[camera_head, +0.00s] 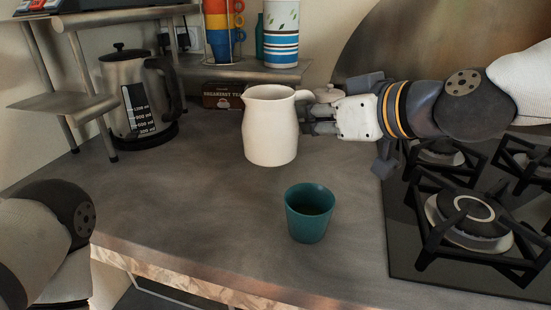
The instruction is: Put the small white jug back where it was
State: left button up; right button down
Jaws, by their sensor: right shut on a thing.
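The white jug (269,128) is upright at the middle back of the counter, with its handle to the right. I cannot tell whether its base touches the counter. My right gripper (312,112) comes in from the right and is shut on the jug at its handle side; the fingers are partly hidden. My left arm shows at the lower left, but its gripper is out of the picture.
A teal cup (309,222) stands in front of the jug. A gas hob (420,255) fills the right side. A kettle (135,95) stands at the back left, and a tea tin (222,95) sits behind the jug. The counter (190,200) is clear at left front.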

jog(key=w+a+f, duration=0.1)
jog(key=f, duration=0.1)
jog(key=w+a+f+b, duration=0.1)
jog(key=w+f, duration=0.1)
jog(key=w+a+f, duration=0.1)
jog(key=w+f, duration=0.1)
jog(key=shift+a, duration=0.2)
jog(key=shift+w+a+f+b, duration=0.15)
jog(key=shift+f+b, duration=0.25)
jog(key=shift+f, duration=0.7)
jog(key=shift+w+a+f+b, duration=0.15)
jog(key=shift+f+b, duration=0.2)
jog(key=shift+f, duration=0.75)
pick_arm(q)
jog(key=shift+g, duration=0.8)
jog(key=s+f, duration=0.3)
jog(key=shift+s+f, duration=0.3)
jog(key=shift+f, duration=0.05)
pick_arm(e)
jog(key=c, duration=1.7)
grip_release()
jog(key=shift+o, duration=0.2)
